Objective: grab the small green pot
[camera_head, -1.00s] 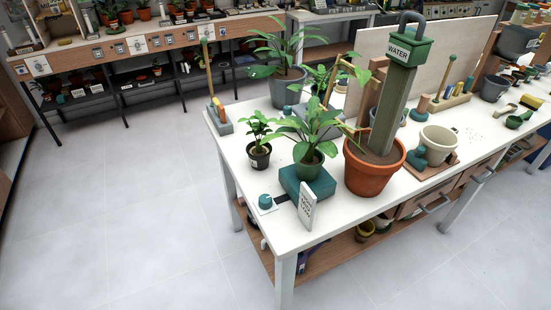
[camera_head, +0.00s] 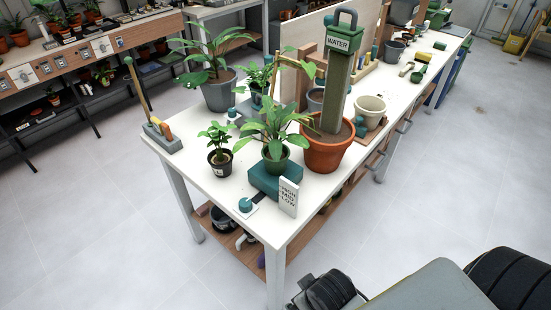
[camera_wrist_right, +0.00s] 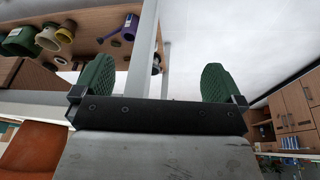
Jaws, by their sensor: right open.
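The small green pot (camera_head: 275,160) holds a leafy plant and stands upright on a teal block (camera_head: 268,184) near the front corner of the white table (camera_head: 216,192). Leaves cover part of its rim. My right gripper (camera_wrist_right: 160,84) shows in the right wrist view with its two green ribbed fingers wide apart and nothing between them. The green pot on the block cannot be made out in that view. My left gripper is not in view.
A small dark pot (camera_head: 219,162) stands left of the block, a large terracotta pot (camera_head: 327,153) with a tall water gauge right of it. A small sign (camera_head: 288,197) stands in front. The lower shelf (camera_head: 236,249) holds pots. Floor at left is clear.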

